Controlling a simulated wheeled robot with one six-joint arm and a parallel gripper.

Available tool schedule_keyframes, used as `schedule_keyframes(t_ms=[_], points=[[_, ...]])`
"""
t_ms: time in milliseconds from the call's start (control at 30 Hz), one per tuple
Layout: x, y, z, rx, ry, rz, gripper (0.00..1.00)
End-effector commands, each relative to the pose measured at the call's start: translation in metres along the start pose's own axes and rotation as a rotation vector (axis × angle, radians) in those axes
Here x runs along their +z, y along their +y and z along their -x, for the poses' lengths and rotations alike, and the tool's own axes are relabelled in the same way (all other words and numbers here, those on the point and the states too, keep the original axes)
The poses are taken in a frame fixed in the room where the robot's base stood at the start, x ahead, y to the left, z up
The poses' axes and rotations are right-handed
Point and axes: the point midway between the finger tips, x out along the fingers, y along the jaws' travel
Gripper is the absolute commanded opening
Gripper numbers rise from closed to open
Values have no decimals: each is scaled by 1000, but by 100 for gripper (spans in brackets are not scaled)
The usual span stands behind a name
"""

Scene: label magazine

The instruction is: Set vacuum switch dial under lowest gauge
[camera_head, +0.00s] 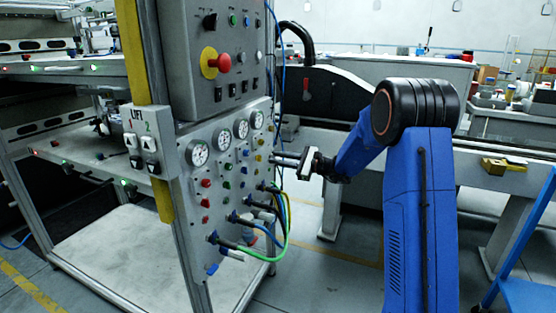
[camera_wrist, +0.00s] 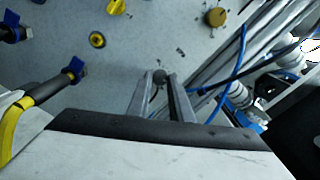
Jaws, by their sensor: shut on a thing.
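Several round white gauges sit in a slanting row on the grey control panel (camera_head: 217,240) in the head view; the lowest in the picture is the left gauge (camera_head: 197,152). Columns of small coloured knobs are below them, red ones (camera_head: 207,183) under the left gauge. My gripper (camera_head: 272,158) reaches in from the right, its fingertips at the panel's right side. In the wrist view my gripper (camera_wrist: 160,82) is shut on a small dark grey knob (camera_wrist: 159,75) standing out of the panel. The gauge needles are too small to read.
Green, yellow and blue hoses (camera_head: 284,235) loop out from the panel below my gripper. A red stop button (camera_head: 222,63) is on the box above. Yellow knobs (camera_wrist: 97,39) and a blue cable (camera_wrist: 238,60) are close by in the wrist view.

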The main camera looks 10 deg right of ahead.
Motion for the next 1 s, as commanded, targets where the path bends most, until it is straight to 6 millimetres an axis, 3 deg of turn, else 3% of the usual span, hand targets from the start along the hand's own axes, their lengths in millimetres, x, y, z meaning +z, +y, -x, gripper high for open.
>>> schedule_keyframes(t_ms=[1000], points=[[0, -1, 1, 2, 1, 964, 0]])
